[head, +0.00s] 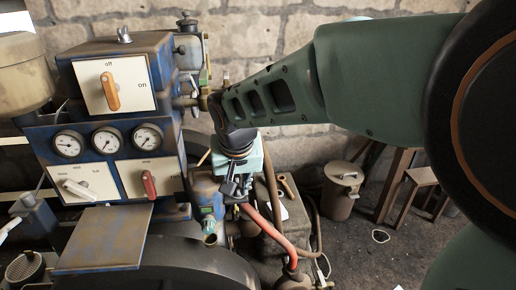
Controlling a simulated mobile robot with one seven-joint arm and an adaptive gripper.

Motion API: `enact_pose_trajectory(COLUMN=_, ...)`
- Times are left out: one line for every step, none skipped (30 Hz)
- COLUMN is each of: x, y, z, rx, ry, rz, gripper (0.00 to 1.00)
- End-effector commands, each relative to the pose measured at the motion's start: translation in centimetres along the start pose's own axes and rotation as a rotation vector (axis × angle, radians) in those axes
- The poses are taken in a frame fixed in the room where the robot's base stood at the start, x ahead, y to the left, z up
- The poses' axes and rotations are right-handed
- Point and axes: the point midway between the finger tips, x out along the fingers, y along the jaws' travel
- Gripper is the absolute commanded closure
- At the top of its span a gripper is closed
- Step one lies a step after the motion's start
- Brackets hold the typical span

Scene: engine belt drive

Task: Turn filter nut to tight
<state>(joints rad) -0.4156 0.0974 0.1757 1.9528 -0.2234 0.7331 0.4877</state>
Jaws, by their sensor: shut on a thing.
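My gripper (231,194) is at the end of my green arm, pointing down in the middle of the head view, right of the blue control panel. Its dark jaws are shut on a small part just above the upper end of a red hose (270,226). This part looks to be the filter nut, but the jaws hide nearly all of it. Its turn angle and how tight it is cannot be seen.
The blue panel (118,146) carries gauges, switches and a wing nut (124,35) on top. A green-ended fitting (209,226) stands close to the jaws. A lidded can (340,192) and a wooden stool (418,185) stand on the floor at right.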

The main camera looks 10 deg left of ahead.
Motion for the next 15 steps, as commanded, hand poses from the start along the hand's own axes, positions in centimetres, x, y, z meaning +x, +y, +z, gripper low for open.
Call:
enact_pose_trajectory(x=0.01, y=0.00, z=0.04, rx=0.001, ry=-0.001, rz=0.000, gripper=1.00)
enact_pose_trajectory(x=0.01, y=0.00, z=0.04, rx=0.001, ry=-0.001, rz=0.000, gripper=1.00)
enact_pose_trajectory(x=0.01, y=0.00, z=0.04, rx=0.001, ry=-0.001, rz=0.000, gripper=1.00)
enact_pose_trajectory(x=0.01, y=0.00, z=0.05, rx=0.001, ry=-0.002, rz=0.000, gripper=1.00)
enact_pose_trajectory(x=0.02, y=0.00, z=0.05, rx=0.001, ry=-0.002, rz=0.000, gripper=1.00)
enact_pose_trajectory(x=0.02, y=0.00, z=0.05, rx=0.001, ry=-0.002, rz=0.000, gripper=1.00)
enact_pose_trajectory(x=0.02, y=0.00, z=0.05, rx=0.001, ry=-0.002, rz=0.000, gripper=1.00)
enact_pose_trajectory(x=0.02, y=0.00, z=0.06, rx=0.001, ry=-0.002, rz=0.000, gripper=1.00)
enact_pose_trajectory(x=0.02, y=0.00, z=0.06, rx=0.001, ry=-0.002, rz=0.000, gripper=0.81)
enact_pose_trajectory(x=0.02, y=0.00, z=0.06, rx=0.001, ry=-0.002, rz=0.000, gripper=0.78)
enact_pose_trajectory(x=0.02, y=0.00, z=0.05, rx=0.001, ry=-0.002, rz=0.000, gripper=0.75)
enact_pose_trajectory(x=0.03, y=0.00, z=0.05, rx=0.001, ry=-0.002, rz=0.000, gripper=0.70)
enact_pose_trajectory(x=0.03, y=-0.01, z=0.05, rx=0.001, ry=-0.001, rz=-0.001, gripper=0.67)
enact_pose_trajectory(x=0.03, y=-0.03, z=0.04, rx=0.001, ry=-0.001, rz=-0.001, gripper=0.67)
enact_pose_trajectory(x=0.02, y=-0.05, z=0.04, rx=0.000, ry=-0.001, rz=-0.001, gripper=0.67)
